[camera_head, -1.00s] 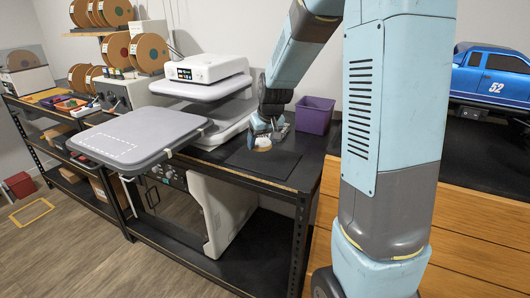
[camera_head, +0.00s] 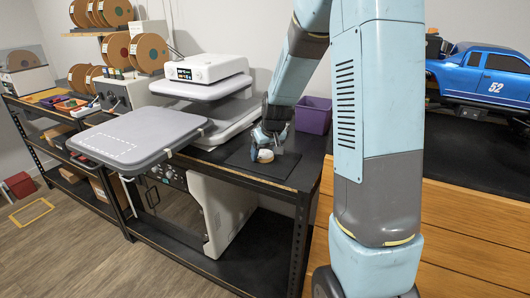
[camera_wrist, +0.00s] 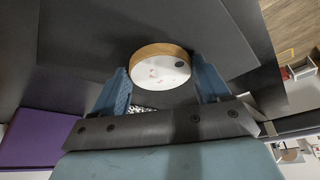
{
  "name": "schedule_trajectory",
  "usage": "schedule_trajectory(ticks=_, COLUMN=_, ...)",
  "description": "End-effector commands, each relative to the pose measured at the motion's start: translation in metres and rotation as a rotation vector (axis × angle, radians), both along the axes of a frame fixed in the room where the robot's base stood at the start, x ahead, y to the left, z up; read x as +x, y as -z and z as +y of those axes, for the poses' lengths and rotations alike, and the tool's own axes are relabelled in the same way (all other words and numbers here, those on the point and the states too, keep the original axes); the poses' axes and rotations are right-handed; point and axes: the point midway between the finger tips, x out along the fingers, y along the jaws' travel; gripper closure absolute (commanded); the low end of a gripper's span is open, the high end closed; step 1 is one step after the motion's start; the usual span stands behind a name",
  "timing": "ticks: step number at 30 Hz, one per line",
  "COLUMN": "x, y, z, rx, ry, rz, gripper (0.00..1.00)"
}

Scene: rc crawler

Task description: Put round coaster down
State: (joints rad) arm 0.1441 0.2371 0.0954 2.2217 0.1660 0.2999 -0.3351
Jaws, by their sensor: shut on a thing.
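The round coaster has a white face with small red marks, a dark spot and a wood-brown edge. It shows between the fingers in the wrist view (camera_wrist: 160,70) and as a small pale disc in the head view (camera_head: 265,156). My gripper (camera_head: 266,146) is shut on the coaster, with one blue finger on each side of it in the wrist view (camera_wrist: 163,84). The coaster appears tilted and is over the black mat (camera_head: 285,172) on the dark workbench. I cannot tell whether it touches the mat.
A purple bin (camera_head: 313,115) stands on the bench behind and right of the gripper. A grey and white press (camera_head: 215,95) stands to the left. A blue truck (camera_head: 490,75) is at the far right. The mat's front part is clear.

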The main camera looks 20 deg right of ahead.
Motion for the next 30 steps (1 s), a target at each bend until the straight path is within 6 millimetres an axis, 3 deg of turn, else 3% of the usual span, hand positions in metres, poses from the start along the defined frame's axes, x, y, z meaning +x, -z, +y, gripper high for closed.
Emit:
schedule_trajectory(ticks=4, x=-0.001, y=0.005, z=0.0, rx=0.001, ry=0.001, rz=0.003, gripper=0.54)
schedule_trajectory(ticks=5, x=-0.001, y=0.006, z=0.0, rx=0.001, ry=0.001, rz=0.003, gripper=0.23)
schedule_trajectory(ticks=12, x=-0.002, y=0.006, z=0.0, rx=0.0, ry=0.001, rz=0.007, gripper=0.01)
schedule_trajectory(ticks=17, x=-0.004, y=-0.007, z=-0.001, rx=0.0, ry=0.0, rz=0.005, gripper=0.0)
schedule_trajectory(ticks=30, x=-0.03, y=-0.076, z=-0.005, rx=0.0, ry=0.001, rz=-0.002, gripper=0.0)
